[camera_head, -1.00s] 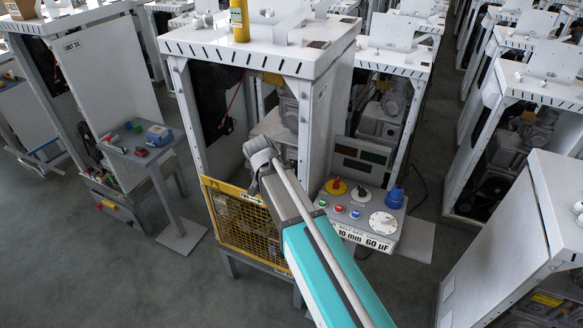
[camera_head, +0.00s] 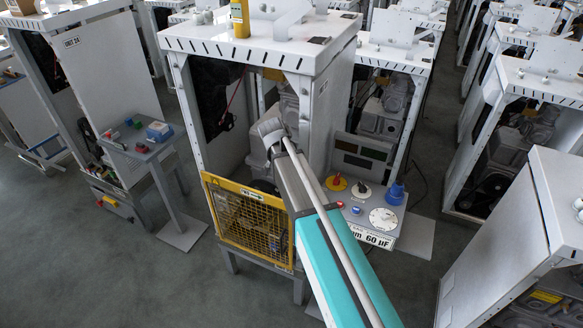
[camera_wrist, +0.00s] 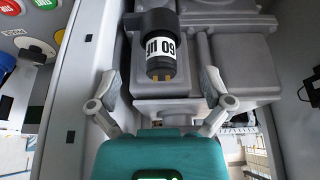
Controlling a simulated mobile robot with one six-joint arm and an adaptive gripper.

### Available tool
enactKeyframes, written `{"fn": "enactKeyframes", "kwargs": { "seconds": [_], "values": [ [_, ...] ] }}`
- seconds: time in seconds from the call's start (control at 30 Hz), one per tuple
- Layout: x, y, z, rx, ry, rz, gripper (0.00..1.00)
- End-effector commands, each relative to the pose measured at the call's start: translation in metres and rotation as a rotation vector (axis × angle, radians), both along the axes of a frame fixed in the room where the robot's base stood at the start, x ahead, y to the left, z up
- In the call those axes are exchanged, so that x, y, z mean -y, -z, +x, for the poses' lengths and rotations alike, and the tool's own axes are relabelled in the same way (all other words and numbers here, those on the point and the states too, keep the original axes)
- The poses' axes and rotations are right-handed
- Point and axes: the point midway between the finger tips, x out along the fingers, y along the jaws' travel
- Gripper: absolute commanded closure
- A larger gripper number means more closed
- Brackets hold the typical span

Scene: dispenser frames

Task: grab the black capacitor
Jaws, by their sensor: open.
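The black capacitor (camera_wrist: 161,66) is a short black cylinder with a white band reading 60 µF, upside down in the wrist view. My gripper (camera_wrist: 158,82) is open, one finger to the left and one to the right of the capacitor's near end. Both fingers look apart from it. In the head view my arm reaches into the opening of the middle white frame, and the gripper and capacitor are hidden.
A yellow mesh guard (camera_head: 246,221) is below the opening. A control panel (camera_head: 362,208) with knobs and a 60 µF label is right of my arm; its buttons also show at upper left in the wrist view. White walls (camera_wrist: 88,75) flank the gripper closely.

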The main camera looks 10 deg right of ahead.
Motion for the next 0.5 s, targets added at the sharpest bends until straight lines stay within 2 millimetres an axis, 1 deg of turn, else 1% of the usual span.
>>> {"fn": "enactKeyframes", "kwargs": {
  "seconds": [0.03,0.2,0.5],
  "values": [
    [0.004,0.0,0.009,0.0,0.001,0.0,0.01],
    [0.015,0.0,0.022,0.0,0.001,0.0,0.01],
    [0.018,0.0,0.024,0.0,0.0,0.0,0.01]
  ]
}}
